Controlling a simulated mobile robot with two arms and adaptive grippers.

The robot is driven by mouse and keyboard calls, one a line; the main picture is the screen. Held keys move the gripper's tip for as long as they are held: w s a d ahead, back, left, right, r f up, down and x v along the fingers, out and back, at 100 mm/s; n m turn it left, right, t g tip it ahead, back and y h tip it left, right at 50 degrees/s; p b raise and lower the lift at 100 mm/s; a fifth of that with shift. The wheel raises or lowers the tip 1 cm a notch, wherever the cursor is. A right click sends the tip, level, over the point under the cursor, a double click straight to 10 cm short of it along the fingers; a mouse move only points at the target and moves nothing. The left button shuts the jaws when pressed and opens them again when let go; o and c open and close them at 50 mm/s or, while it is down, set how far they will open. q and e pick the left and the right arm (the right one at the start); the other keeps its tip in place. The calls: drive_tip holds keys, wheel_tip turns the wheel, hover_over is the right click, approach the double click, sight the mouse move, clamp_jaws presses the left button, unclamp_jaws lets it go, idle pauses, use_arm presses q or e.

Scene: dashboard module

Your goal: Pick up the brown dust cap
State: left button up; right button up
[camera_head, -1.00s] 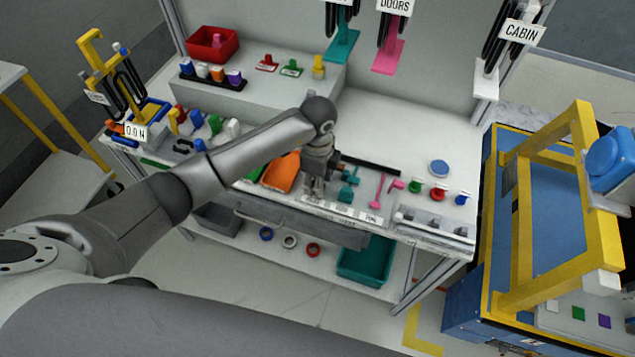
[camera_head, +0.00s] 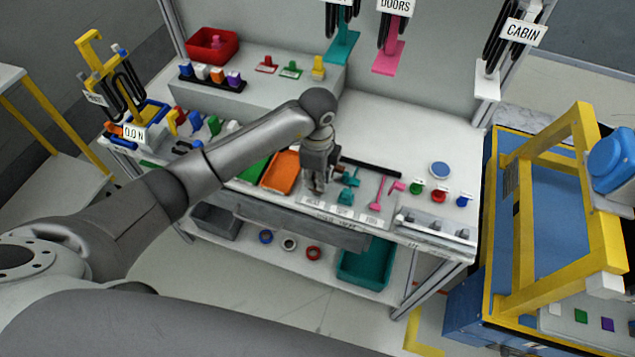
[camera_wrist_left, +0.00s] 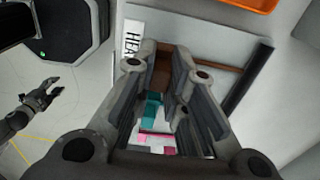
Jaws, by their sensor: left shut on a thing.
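My left gripper (camera_head: 317,188) is over the front part of the workbench, beside the teal tool (camera_head: 347,184). In the left wrist view its fingers (camera_wrist_left: 164,62) are shut on a brown piece (camera_wrist_left: 160,78), which I take for the brown dust cap. Most of the cap is hidden by the fingers, and in the head view the gripper covers it. I cannot tell whether it touches the bench. My right gripper (camera_wrist_left: 44,94) shows at the left of the left wrist view, open and empty, away from the bench.
An orange tray (camera_head: 281,172) lies left of the left gripper. A black bar (camera_head: 371,167) lies behind it. A pink tool (camera_head: 377,193) and several coloured caps lie to the right. White labels (camera_head: 343,211) line the front edge. A yellow frame (camera_head: 612,235) stands at the far right.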

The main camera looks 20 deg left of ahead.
use_arm(q)
drive_tip(key=s+d+r+b, duration=0.1)
drive_tip(key=s+d+r, duration=0.7)
drive_tip(key=d+r, duration=0.3)
drive_tip(key=shift+s+d, duration=0.15)
drive_tip(key=shift+s, duration=0.05)
idle(0.6)
